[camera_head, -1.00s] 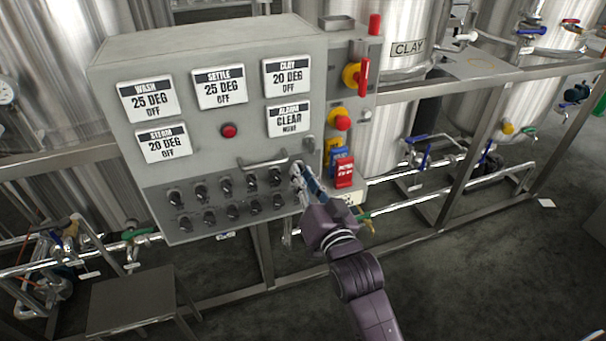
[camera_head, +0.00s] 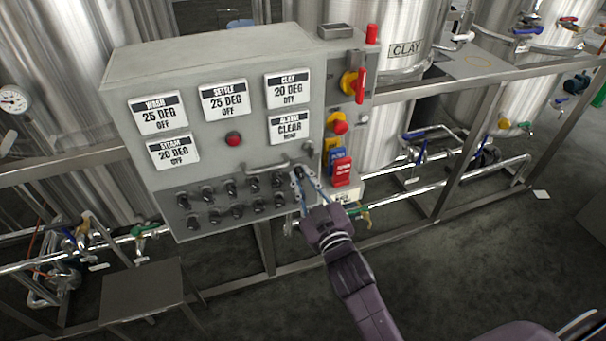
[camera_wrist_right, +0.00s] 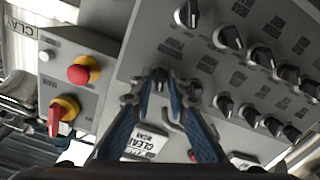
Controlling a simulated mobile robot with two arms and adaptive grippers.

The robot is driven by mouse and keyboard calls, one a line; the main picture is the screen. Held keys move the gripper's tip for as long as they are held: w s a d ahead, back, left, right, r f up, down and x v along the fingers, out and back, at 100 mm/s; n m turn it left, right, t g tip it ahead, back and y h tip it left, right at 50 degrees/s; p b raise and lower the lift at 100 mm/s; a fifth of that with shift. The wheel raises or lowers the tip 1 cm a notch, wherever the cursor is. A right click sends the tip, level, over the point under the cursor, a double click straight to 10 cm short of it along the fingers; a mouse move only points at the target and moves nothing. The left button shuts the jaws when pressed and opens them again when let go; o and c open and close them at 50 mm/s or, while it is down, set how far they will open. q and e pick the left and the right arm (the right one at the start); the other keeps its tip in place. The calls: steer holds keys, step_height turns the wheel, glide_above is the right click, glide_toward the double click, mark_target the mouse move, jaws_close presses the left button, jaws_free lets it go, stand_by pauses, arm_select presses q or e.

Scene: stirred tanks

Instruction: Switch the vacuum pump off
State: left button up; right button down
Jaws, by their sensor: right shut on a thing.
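The grey control panel (camera_head: 215,120) has two rows of black rotary switches (camera_head: 231,188) along its lower part. They also show in the wrist view (camera_wrist_right: 229,38), with small labels too blurred to read, so I cannot tell which one is the vacuum pump's. My right gripper (camera_head: 300,179) is at the right end of the upper row. In the wrist view its two blue fingers (camera_wrist_right: 160,88) close in around a black knob (camera_wrist_right: 160,74) and are shut on it. The fingers partly hide this knob. My left gripper is not in view.
A handle bar (camera_head: 268,161) sits just above the switches. Right of the panel is a side box with a red button (camera_head: 340,127), a red-and-yellow rotary switch (camera_head: 352,83) and red and blue tags (camera_head: 341,172). Steel pipes (camera_head: 440,183) run behind my arm.

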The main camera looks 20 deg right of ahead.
steer(key=shift+n, duration=0.8)
steer(key=c, duration=2.1)
jaws_free()
steer(key=s, duration=1.2)
steer(key=shift+d, duration=0.2)
